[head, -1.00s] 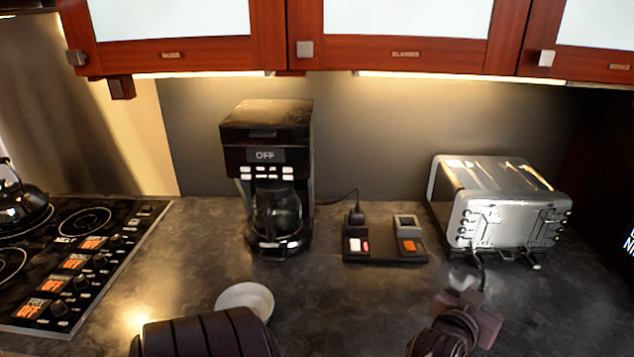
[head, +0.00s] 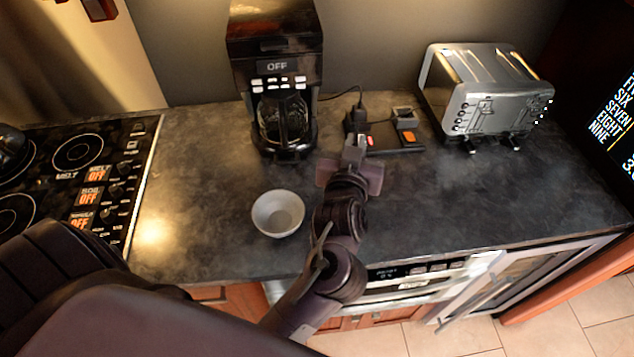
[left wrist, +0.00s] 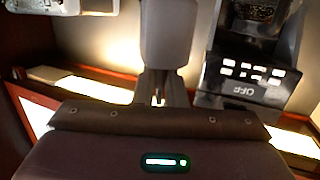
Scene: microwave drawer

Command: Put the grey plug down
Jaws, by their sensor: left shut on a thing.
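My left gripper (head: 351,162) is shut on a small grey block, which I take as the grey plug (head: 357,141). It hangs over the counter in front of the left part of the black socket strip (head: 382,146), covering some of it. I cannot tell its height above the counter. In the left wrist view a light grey block (left wrist: 170,32) stands at the fingers (left wrist: 165,88), with the grip partly hidden. My right gripper is not in view.
A black plug (head: 357,108) sits at the strip's left socket. The coffee maker (head: 275,70) and toaster (head: 495,98) stand either side. A white bowl (head: 278,213) is left of my gripper. Counter right of my gripper (head: 480,205) is clear.

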